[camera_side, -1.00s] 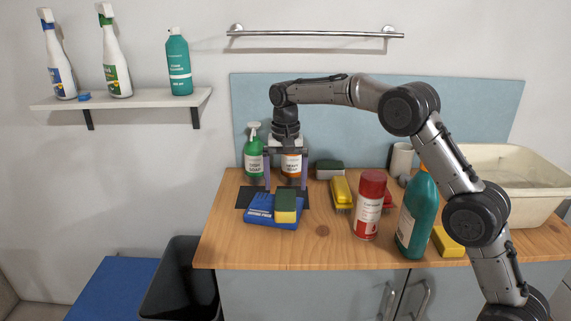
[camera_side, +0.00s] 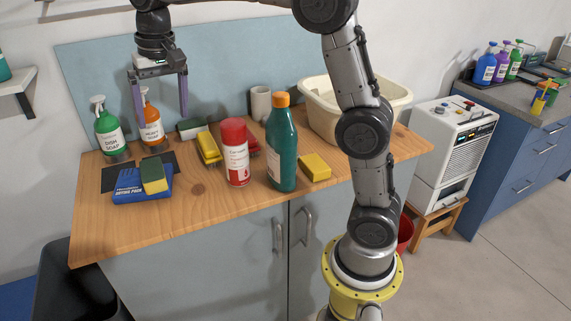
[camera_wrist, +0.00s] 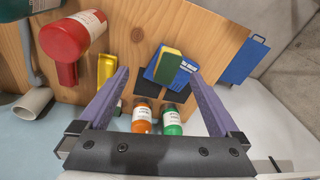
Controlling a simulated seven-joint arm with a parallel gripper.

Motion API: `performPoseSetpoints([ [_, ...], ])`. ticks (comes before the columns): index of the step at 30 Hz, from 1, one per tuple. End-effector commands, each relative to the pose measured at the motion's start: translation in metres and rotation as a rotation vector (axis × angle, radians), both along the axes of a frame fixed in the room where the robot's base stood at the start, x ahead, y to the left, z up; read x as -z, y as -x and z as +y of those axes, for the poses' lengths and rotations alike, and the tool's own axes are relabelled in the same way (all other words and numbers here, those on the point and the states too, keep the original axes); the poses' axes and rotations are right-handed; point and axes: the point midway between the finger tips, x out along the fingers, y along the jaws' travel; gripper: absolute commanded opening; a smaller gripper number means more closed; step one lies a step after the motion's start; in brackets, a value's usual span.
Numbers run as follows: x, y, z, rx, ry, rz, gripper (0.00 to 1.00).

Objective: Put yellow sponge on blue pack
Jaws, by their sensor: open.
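A yellow sponge with a dark green face (camera_side: 154,175) lies on the blue pack (camera_side: 128,190), at the left of the wooden counter. The wrist view shows the sponge (camera_wrist: 167,67) resting across the pack (camera_wrist: 152,72), which has white lettering. My gripper (camera_side: 162,122) is open and empty, raised above and behind the pack, with its fingers apart from the sponge. In the wrist view the spread fingers of my gripper (camera_wrist: 160,73) frame the sponge and pack from a distance. Another plain yellow block (camera_side: 314,167) lies right of the teal bottle.
A green soap bottle (camera_side: 109,133) and an orange spray bottle (camera_side: 152,124) stand behind the pack, close to my fingers. A yellow brush-like item (camera_side: 209,147), red canister (camera_side: 236,152) and teal bottle (camera_side: 281,148) stand rightward. The front left counter (camera_side: 100,225) is clear.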

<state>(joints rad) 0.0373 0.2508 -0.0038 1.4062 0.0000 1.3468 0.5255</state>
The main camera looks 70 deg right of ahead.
Motion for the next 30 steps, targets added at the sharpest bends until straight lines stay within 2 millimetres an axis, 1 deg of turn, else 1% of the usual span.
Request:
performPoseSetpoints([
  [1,-0.009,0.023,0.002,-0.038,0.006,-0.028,0.98],
  [2,-0.011,0.035,0.003,-0.061,0.011,-0.042,0.98],
  [3,-0.014,0.051,0.005,-0.093,0.017,-0.062,0.98],
  [5,-0.017,0.076,0.007,-0.141,0.028,-0.092,0.98],
  [6,-0.017,0.093,0.008,-0.172,0.035,-0.112,0.98],
  [8,-0.015,0.118,0.010,-0.219,0.048,-0.142,0.98],
  [9,-0.012,0.135,0.011,-0.250,0.057,-0.162,0.98],
  [11,-0.006,0.160,0.012,-0.296,0.071,-0.191,0.98],
  [12,-0.001,0.176,0.013,-0.326,0.082,-0.210,0.98],
  [15,0.016,0.213,0.014,-0.399,0.110,-0.257,0.98],
  [18,0.035,0.243,0.015,-0.459,0.135,-0.294,0.98],
  [21,0.051,0.262,0.016,-0.503,0.154,-0.320,0.98],
  [24,0.061,0.273,0.016,-0.530,0.166,-0.335,0.98],
  [30,0.066,0.278,0.017,-0.542,0.172,-0.341,0.98],
])
